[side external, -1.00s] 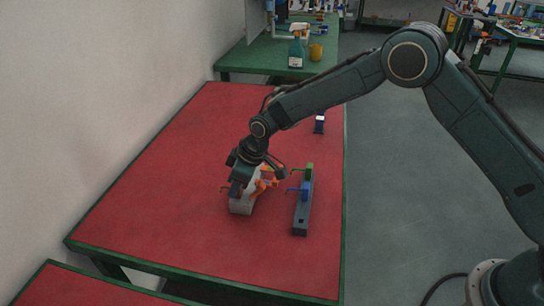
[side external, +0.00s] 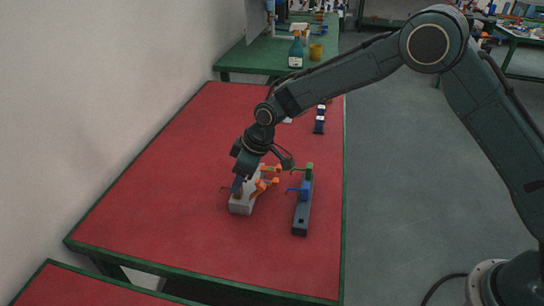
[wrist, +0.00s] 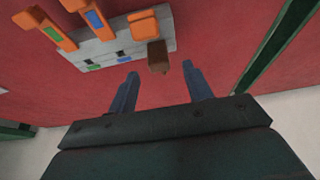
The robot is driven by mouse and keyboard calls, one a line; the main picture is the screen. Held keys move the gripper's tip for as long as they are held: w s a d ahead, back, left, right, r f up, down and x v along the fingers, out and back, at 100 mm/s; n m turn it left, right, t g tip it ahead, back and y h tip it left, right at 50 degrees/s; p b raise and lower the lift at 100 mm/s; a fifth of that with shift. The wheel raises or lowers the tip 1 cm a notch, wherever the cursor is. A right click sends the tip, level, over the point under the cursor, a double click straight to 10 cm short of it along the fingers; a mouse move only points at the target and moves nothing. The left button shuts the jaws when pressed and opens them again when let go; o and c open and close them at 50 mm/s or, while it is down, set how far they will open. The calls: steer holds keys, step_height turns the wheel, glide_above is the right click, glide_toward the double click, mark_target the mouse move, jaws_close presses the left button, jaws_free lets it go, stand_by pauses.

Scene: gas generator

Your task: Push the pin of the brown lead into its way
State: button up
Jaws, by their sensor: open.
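The grey connector block (side external: 239,207) stands on the red table; it also shows at the top of the wrist view (wrist: 120,47). Orange levers (wrist: 47,30) stick out from it, two of them long. The brown lead's end (wrist: 158,57) sits at the block's edge in the wrist view, by the shorter orange piece (wrist: 143,25). Its pin is hidden and I cannot tell how deep it is. My gripper (wrist: 160,77) is open, its fingertips apart on either side of the brown end and short of it. In the side view my gripper (side external: 238,188) is just above the block.
A dark grey rail (side external: 300,218) to the right of the block holds a blue lead (side external: 303,191) and a green lead (side external: 309,170). A dark blue item (side external: 320,122) lies farther back. The table's left and front are clear.

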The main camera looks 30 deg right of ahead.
steer(key=v, duration=1)
steer(key=shift+r, duration=0.2)
steer(key=s+d+r+m+t+h, duration=0.2)
steer(key=s+d+r+m, duration=0.2)
steer(key=s+d+r, duration=1.1)
steer(key=s+d+f+m, duration=0.1)
steer(key=s+d+m, duration=0.1)
steer(key=s, duration=0.8)
steer(key=s+d+m+h, duration=0.1)
steer(key=s+d+m, duration=0.2)
steer(key=s, duration=0.7)
steer(key=shift+d+f, duration=0.35)
steer(key=shift+d, duration=0.4)
